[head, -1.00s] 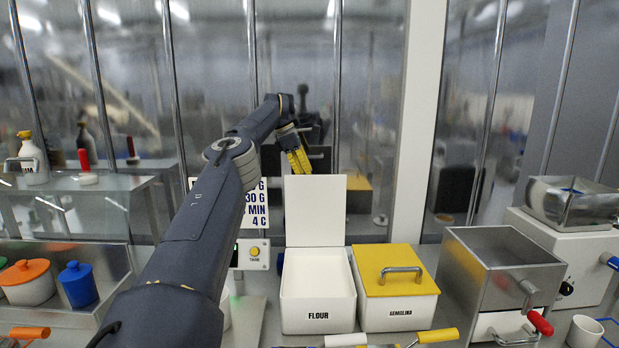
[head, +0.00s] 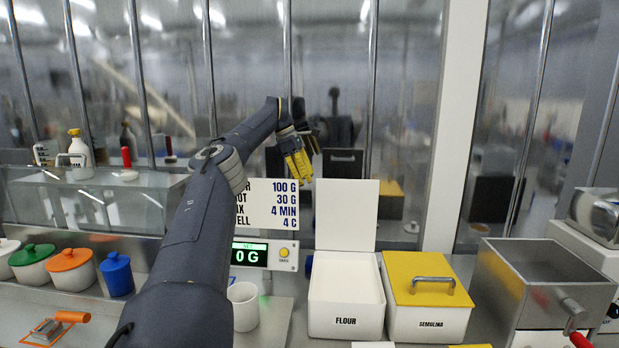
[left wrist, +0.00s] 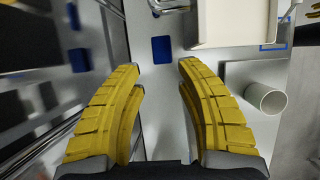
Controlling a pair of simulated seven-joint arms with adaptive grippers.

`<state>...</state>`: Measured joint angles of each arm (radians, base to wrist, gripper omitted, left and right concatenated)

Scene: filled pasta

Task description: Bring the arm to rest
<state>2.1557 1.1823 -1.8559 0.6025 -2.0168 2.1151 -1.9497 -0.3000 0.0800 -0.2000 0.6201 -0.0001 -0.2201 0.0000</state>
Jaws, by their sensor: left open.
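My left arm reaches up from the bottom of the head view, and its yellow-fingered left gripper (head: 299,163) hangs in the air in front of the glass wall, above the flour bin's open lid. In the left wrist view the two yellow fingers (left wrist: 160,85) are spread wide with nothing between them. The steel counter shows below them, with a blue patch (left wrist: 163,50) on it. My right gripper is not in view.
The open flour bin (head: 345,322) and the yellow-lidded semolina bin (head: 428,324) stand at centre. A scale display (head: 250,255), a recipe card (head: 268,204) and a white cup (head: 243,306) are beside them. Lidded pots (head: 70,271) stand left, a steel hopper machine (head: 540,280) right.

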